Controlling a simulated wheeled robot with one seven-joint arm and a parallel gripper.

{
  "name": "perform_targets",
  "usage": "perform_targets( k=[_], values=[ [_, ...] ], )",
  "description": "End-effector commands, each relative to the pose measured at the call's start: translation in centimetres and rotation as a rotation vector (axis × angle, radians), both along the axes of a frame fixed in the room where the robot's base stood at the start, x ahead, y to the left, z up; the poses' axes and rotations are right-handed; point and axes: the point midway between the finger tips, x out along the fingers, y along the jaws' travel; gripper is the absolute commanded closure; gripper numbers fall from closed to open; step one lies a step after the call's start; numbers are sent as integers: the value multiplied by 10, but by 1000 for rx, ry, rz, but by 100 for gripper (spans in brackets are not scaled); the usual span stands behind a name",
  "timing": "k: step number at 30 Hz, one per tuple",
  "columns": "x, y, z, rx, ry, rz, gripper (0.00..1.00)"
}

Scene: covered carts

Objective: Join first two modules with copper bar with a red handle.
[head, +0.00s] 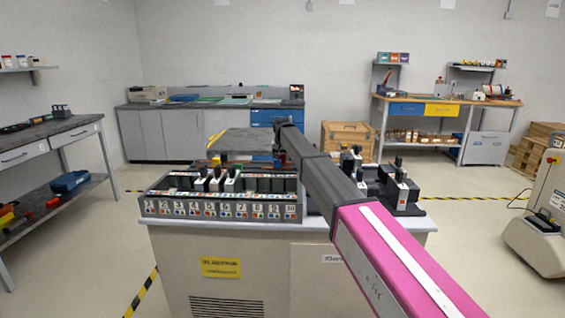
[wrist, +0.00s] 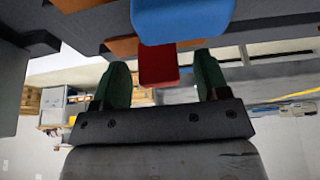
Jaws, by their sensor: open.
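A long rack (head: 222,209) with numbered modules stands on the cart; the first two modules, 1 (head: 149,208) and 2 (head: 164,208), are at its left end. In the wrist view, which looks upside down, my gripper (wrist: 168,65) is open with two green fingers. A red handle (wrist: 158,66) shows between the fingertips, nearer the left one; contact is unclear. Orange-brown copper-coloured parts (wrist: 124,47) lie beside it. A blue handle (wrist: 182,20) is close by and partly overlaps the red one. In the head view my arm's end reaches behind the rack, and the fingers are not clear there.
Black-and-white upright pieces (head: 215,182) stand on the rack. More black devices (head: 400,190) stand on the cart top (head: 420,223) at right. A grey surface (head: 240,141) lies behind the rack. Side benches stand away from the cart, with open floor between.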

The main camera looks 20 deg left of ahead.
Motion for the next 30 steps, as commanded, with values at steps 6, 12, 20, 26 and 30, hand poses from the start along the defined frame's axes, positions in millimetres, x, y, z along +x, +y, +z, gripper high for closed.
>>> perform_targets(
  k=[6,12,20,26,30],
  values=[
    [0,0,0,0,0,0,58],
    [0,0,0,0,0,0,87],
    [0,0,3,0,-1,0,87],
    [0,0,18,0,-2,0,87],
    [0,1,45,1,-2,0,87]
  ],
)
